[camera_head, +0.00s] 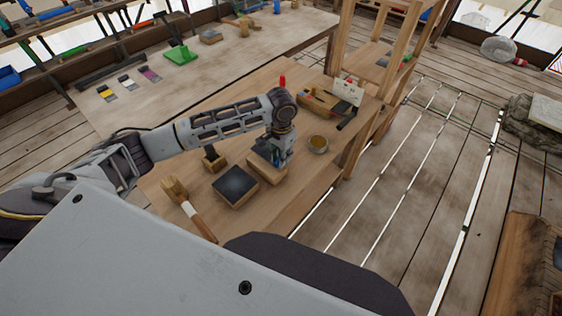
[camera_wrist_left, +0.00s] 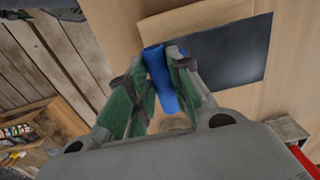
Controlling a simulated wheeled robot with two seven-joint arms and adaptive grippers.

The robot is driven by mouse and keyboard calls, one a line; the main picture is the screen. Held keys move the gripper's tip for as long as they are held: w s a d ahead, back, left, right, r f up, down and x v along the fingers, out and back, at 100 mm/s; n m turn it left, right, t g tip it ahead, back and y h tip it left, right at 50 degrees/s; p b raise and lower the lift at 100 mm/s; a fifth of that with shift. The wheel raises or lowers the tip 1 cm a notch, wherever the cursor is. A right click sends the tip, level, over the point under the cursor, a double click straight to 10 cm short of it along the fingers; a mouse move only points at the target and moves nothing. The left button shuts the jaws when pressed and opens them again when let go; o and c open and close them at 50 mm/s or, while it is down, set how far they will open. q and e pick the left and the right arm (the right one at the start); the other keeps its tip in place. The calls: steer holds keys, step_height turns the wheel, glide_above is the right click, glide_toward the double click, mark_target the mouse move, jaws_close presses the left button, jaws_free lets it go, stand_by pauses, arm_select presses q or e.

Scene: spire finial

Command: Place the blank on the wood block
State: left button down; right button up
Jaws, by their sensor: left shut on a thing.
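My left gripper (camera_head: 277,158) points down at the wood block (camera_head: 266,173) on the workbench. In the left wrist view, its green-padded fingers (camera_wrist_left: 160,62) are shut on a slim blue piece (camera_wrist_left: 163,80), which I take to be the blank. The wood block also shows there (camera_wrist_left: 195,17), just past the fingertips. In the head view, the gripper hides part of the block's top and most of the blue piece. I cannot tell whether the piece touches the block. My right gripper is not in view.
A dark slab on a wooden base (camera_head: 235,186) sits left of the block. A mallet (camera_head: 185,202) lies further left. A small cup (camera_head: 318,143) stands to the right, with a wooden tray (camera_head: 317,104) behind it. A small wooden holder (camera_head: 214,161) is close to my arm.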

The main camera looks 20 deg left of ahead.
arm_select(q)
steer(key=shift+f, duration=1.65)
steer(key=shift+f, duration=0.1)
steer(key=c, duration=1.3)
jaws_free()
step_height(320, 180, up, 12)
steer(key=shift+r+b, duration=0.1)
steer(key=shift+b, duration=0.25)
